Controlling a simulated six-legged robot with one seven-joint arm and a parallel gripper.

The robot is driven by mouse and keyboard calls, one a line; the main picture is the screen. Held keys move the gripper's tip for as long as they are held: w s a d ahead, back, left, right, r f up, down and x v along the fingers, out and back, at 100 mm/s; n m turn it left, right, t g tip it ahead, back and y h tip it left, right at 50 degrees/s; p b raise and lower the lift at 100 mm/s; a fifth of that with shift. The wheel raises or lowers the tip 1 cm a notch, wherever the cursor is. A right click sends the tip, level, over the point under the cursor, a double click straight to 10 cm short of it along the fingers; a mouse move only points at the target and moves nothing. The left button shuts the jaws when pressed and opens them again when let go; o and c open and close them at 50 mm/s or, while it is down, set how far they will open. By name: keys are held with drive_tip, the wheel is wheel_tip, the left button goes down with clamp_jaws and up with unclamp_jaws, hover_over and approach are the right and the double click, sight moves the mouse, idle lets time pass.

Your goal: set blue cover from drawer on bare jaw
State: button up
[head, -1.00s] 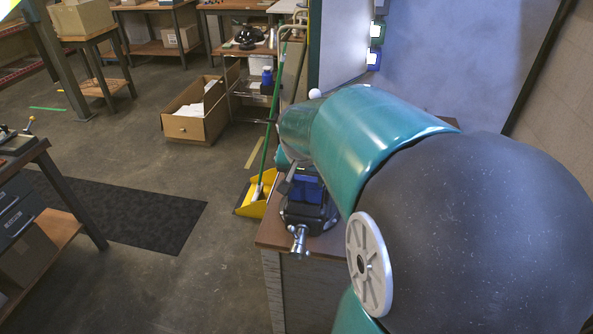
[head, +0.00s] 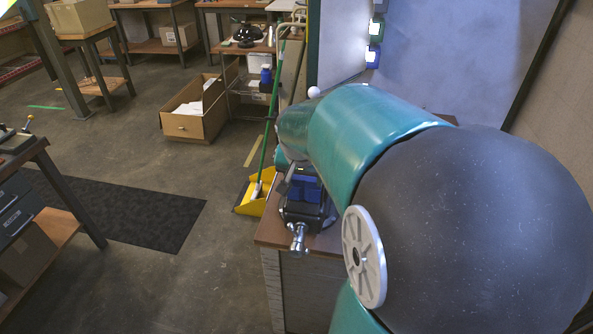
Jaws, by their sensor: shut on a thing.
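A dark vise (head: 308,211) with a silver screw handle (head: 299,238) stands at the corner of a wood-topped bench. Blue cover material (head: 306,189) shows at its jaws. I cannot tell how many covers there are or whether one sits fully on a jaw. My gripper (head: 287,180) is mostly hidden behind my teal arm; only a grey sliver shows close against the left of the blue. It is shut on what looks like a blue cover at the vise. The contact itself is hidden.
A yellow dustpan (head: 251,198) and a green-handled broom (head: 270,130) stand left of the bench (head: 269,235). A dark mat (head: 130,213) lies on open floor.

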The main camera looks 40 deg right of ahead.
drive_tip(key=shift+f, duration=0.15)
drive_tip(key=o, duration=1.3)
drive_tip(key=shift+o, duration=0.2)
drive_tip(key=v, duration=1.3)
drive_tip(key=shift+r, duration=0.4)
drive_tip(key=shift+a, duration=0.2)
drive_tip(key=s+a+f+n+t+y, duration=0.1)
drive_tip(key=s+a+f+n, duration=0.1)
drive_tip(key=a, duration=0.4)
drive_tip(key=s+a+f+n+t+y, duration=0.1)
drive_tip(key=s+a+n, duration=0.1)
drive_tip(key=a+n, duration=0.3)
drive_tip(key=s+a+f+n+y, duration=0.1)
drive_tip(key=s+a+f+n, duration=0.1)
drive_tip(key=a, duration=0.7)
drive_tip(key=shift+a+f+n+t+y, duration=0.3)
drive_tip(key=shift+f+n+t, duration=0.1)
drive_tip(key=shift+n, duration=0.3)
